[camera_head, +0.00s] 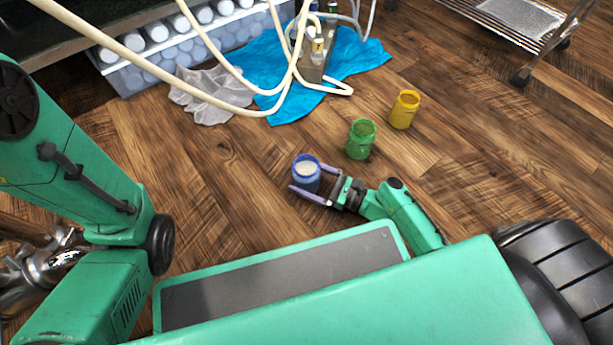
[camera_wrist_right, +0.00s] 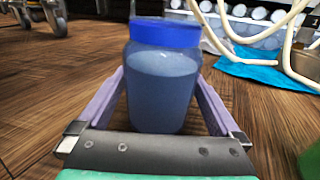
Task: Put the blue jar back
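The blue jar (camera_head: 306,175) stands upright between the fingers of my right gripper (camera_head: 308,183). It has a blue rim, and pale contents show inside. In the right wrist view the jar (camera_wrist_right: 163,85) fills the middle, with one lilac finger of my right gripper (camera_wrist_right: 160,105) on each side. The fingers are spread wide and come close to the jar's sides near their tips. I cannot tell whether they press on it or whether it is off the floor. My left arm shows at the left, but its gripper cannot be made out.
A green jar (camera_head: 361,139) and a yellow jar (camera_head: 404,110) stand on the wooden floor behind and right of the blue jar. Beyond lie a blue cloth (camera_head: 262,62), a grey cloth (camera_head: 207,97), pale hoses (camera_head: 285,85) and a crate (camera_head: 128,80). A wheeled rack (camera_head: 520,75) stands at upper right.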

